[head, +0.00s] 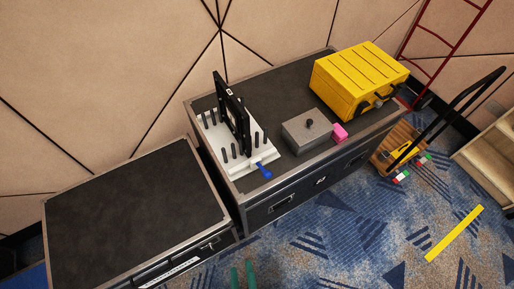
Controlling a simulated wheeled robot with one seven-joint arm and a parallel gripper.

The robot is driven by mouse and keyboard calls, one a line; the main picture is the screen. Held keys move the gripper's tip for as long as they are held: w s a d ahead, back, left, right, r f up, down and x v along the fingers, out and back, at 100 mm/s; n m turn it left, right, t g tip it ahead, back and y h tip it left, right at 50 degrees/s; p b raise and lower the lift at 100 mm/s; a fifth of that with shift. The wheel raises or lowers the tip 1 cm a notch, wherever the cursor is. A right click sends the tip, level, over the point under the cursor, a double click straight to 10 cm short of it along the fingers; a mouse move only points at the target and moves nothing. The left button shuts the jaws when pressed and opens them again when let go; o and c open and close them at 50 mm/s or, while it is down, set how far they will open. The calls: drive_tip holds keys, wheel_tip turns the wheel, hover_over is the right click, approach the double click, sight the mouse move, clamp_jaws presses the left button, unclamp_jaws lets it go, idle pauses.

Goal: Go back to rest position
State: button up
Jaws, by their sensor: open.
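My gripper is not in view, and no part of my arm can be made out for sure. A black panel frame (232,115) stands upright on a white base with several dark pegs (240,166), on the taller black flight case (264,92). A blue-handled item (263,171) lies at the base's front edge. To its right are a grey box with a black knob (305,133) and a small pink block (340,133) touching or close to the box. A closed yellow case (358,78) sits at the right end.
A lower black flight case (135,215) stands at left, its top clear. Yellow tape (454,234) and two green strips (243,274) show low. Carpet at front right is mostly free.

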drive_tip(key=d+r+m+h, duration=0.1)
drive_tip(key=d+r+m, duration=0.2)
drive_tip(key=r, duration=1.1)
drive_tip(key=d+r+m+h, duration=0.2)
drive_tip(key=r+m, duration=0.7)
drive_tip(key=r, duration=0.5)
drive_tip(key=shift+d+r+g, duration=0.25)
drive_tip(key=shift+d+g, duration=0.15)
drive_tip(key=shift+d, duration=0.1)
drive_tip(key=c, duration=0.8)
drive_tip(key=shift+w+a, duration=0.1)
